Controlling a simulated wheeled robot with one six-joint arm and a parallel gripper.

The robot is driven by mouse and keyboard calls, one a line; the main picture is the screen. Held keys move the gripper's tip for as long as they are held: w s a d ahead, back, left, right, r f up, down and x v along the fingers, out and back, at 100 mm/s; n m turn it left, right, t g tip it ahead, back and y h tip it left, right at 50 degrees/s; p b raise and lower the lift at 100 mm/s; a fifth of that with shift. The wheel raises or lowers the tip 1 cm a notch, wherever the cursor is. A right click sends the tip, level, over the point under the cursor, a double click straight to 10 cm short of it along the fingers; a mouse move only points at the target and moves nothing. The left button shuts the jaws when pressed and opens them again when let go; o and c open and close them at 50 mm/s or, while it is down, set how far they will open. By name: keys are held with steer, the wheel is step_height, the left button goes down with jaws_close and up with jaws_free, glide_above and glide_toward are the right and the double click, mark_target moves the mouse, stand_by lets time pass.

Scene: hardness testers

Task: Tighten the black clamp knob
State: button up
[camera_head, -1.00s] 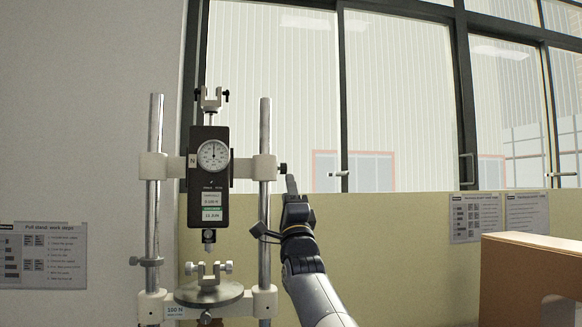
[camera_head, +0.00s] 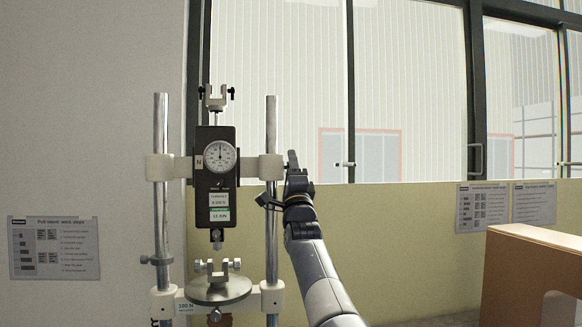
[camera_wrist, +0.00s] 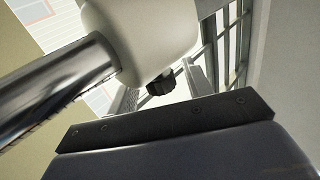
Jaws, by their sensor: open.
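The black clamp knob (camera_wrist: 160,83) shows in the wrist view, on the underside of a rounded white clamp block (camera_wrist: 150,35) beside a shiny metal post (camera_wrist: 60,88). In the head view the white clamp block (camera_head: 271,167) sits on the right post of the test stand, and the knob is hidden or too small to make out. My gripper (camera_head: 293,160) is just right of this block, at about the same height in the picture. It is open and empty. I cannot tell whether it touches the knob.
The force gauge (camera_head: 216,177) with its dial hangs between the two posts, above a round metal table (camera_head: 218,291). A low yellowish wall (camera_head: 400,230) lies behind, with windows above. A brown wooden box (camera_head: 530,262) stands at the lower right.

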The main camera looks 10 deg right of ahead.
steer(key=shift+c, duration=0.2)
steer(key=c, duration=0.9)
steer(key=shift+r, duration=0.1)
